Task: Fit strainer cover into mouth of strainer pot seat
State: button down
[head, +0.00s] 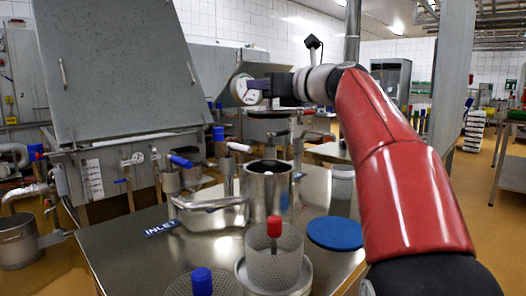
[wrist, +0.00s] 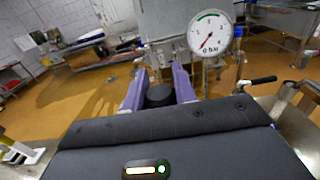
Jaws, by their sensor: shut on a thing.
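My gripper (head: 262,86), with purple fingers, is raised at the end of my red arm, above and behind the steel strainer pot (head: 268,184). In the wrist view its fingers (wrist: 158,90) are shut on a dark round knob, which I take as part of the strainer cover (wrist: 160,96); the rest of the cover is hard to make out. A white pressure gauge (wrist: 208,34) shows just beyond the fingers, also in the head view (head: 245,90); I cannot tell whether it is joined to the cover. The pot stands upright with its mouth open, well apart from the gripper.
A red-knobbed mesh basket (head: 274,262) and a blue-knobbed mesh piece (head: 203,282) stand at the table's front. A blue disc (head: 334,233) lies right of them. An INLET label (head: 161,229) lies left. A large steel vat (head: 120,70) stands behind.

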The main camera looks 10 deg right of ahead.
notch_tip(320, 180, down, 12)
jog(key=b, duration=0.4)
jog(key=shift+s, duration=0.1)
jog(key=shift+f+b, duration=0.3)
jog(key=shift+b, duration=0.05)
jog(key=c, duration=1.1)
grip_release()
jog(key=shift+f, duration=0.1)
